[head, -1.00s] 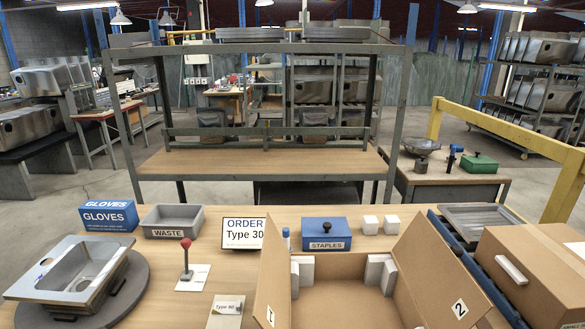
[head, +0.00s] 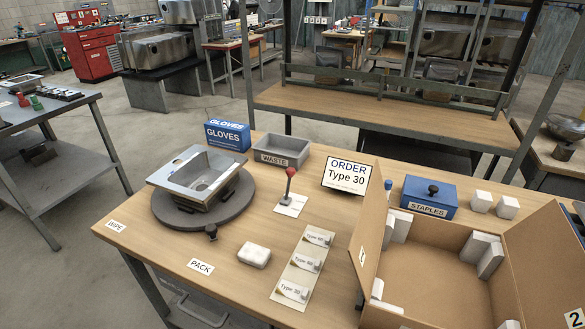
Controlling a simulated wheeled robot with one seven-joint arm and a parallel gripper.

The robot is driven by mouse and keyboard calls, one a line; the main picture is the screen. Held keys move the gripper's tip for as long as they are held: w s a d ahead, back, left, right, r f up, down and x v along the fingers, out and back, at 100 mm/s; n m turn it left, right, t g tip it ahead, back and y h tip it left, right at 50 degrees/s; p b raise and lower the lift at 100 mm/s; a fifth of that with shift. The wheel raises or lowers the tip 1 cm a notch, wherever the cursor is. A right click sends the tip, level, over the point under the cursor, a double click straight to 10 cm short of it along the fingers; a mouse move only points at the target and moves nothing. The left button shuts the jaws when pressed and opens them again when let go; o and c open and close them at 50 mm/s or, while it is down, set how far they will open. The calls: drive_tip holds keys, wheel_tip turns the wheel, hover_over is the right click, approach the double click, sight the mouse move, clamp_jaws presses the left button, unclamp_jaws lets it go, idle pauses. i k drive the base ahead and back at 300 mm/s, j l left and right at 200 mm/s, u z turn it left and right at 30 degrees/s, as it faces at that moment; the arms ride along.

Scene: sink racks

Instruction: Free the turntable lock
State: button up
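A round grey turntable (head: 163,208) lies on the wooden bench, with a steel sink (head: 204,178) resting on it. A small black knob (head: 211,231) sits at the turntable's front edge; I cannot tell whether it is the lock or how it is set. A lever with a red knob (head: 290,172) stands nearly upright on a white plate (head: 292,206), to the right of the turntable and apart from it. My gripper is not in view.
A waste tray (head: 282,150) and a gloves box (head: 228,135) stand behind. An open carton (head: 520,244) fills the right. A metal table (head: 60,160) stands left across an aisle.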

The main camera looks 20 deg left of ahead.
sight(290, 172)
drive_tip(key=i+j+u, duration=0.3)
drive_tip(key=i+j, duration=0.15)
drive_tip(key=i+j+u, duration=0.3)
drive_tip(key=i+j, duration=0.05)
drive_tip(key=i, duration=0.1)
